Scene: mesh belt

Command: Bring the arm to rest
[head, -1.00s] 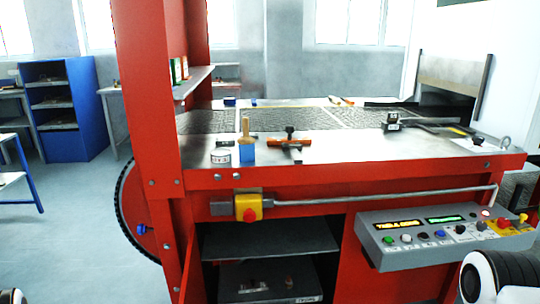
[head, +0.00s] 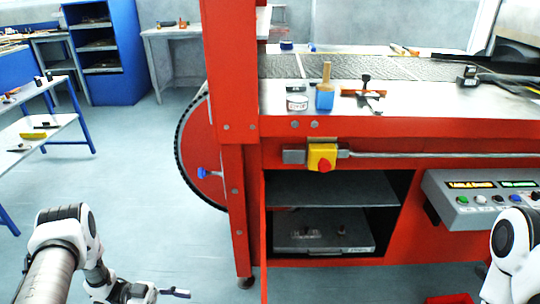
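My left arm comes in at the bottom left of the head view. Its gripper (head: 168,292) is low over the floor, partly cut off by the bottom edge, and touches nothing I can see. Whether its fingers are open or shut is unclear. A white link of my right arm (head: 514,250) shows at the right edge. The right gripper is out of view.
The red machine (head: 232,150) with its mesh belt (head: 345,67) fills the centre and right. A brush (head: 325,90), a tin (head: 296,98) and a clamp-like tool (head: 366,92) stand on its ledge. Blue shelves (head: 105,50) and benches stand left. The floor (head: 150,180) between is clear.

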